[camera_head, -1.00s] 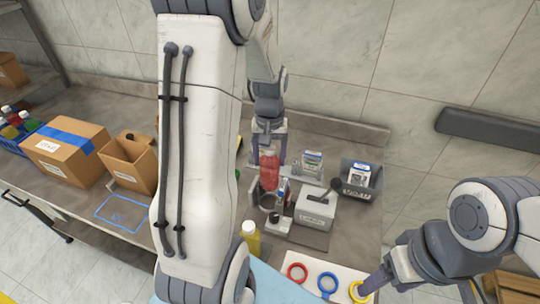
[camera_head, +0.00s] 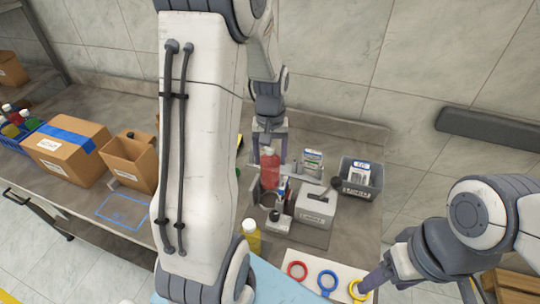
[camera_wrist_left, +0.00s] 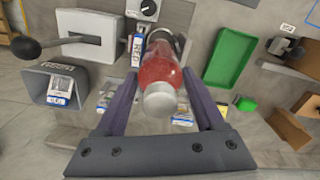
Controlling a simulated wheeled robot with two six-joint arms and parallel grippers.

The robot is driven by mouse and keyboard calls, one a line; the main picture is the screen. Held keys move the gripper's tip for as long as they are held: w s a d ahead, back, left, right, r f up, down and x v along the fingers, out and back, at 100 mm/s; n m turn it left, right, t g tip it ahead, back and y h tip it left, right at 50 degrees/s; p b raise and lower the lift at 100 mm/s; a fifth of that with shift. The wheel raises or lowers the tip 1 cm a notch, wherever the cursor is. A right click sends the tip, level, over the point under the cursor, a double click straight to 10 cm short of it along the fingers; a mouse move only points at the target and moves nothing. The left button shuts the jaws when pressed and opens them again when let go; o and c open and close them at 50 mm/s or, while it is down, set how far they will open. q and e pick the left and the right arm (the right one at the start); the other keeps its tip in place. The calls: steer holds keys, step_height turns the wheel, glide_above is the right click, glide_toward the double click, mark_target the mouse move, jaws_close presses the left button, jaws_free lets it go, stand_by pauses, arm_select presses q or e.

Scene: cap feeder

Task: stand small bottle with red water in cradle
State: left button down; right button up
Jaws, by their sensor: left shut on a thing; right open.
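The small bottle with red water (camera_head: 270,171) is roughly upright at the feeder station in the head view. My left gripper (camera_head: 269,150) is shut on it from above. In the left wrist view the bottle (camera_wrist_left: 160,68) lies between the fingers of my left gripper (camera_wrist_left: 161,80), its pale end towards me and its far end by a dark ring-like part. A grey holder (camera_head: 256,196), apparently the cradle, is at the bottle's lower end; I cannot tell whether the bottle rests in it. My right gripper (camera_head: 415,291) is open at the bottom, by the yellow ring.
A grey box with a lever (camera_head: 315,206) stands right of the bottle, with a grey bin (camera_head: 361,188) beyond. A yellow bottle (camera_head: 250,236) and a white board with red, blue and yellow rings (camera_head: 312,270) are in front. Cardboard boxes (camera_head: 66,152) stand left.

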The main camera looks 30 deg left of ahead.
arm_select(q)
steer(key=shift+f, duration=0.1)
steer(key=shift+f+b, duration=1)
steer(key=shift+f, duration=0.3)
steer(key=shift+f+b, duration=1.55)
steer(key=shift+f, duration=0.65)
steer(key=shift+r, duration=0.1)
jaws_free()
steer(key=shift+c, duration=1.4)
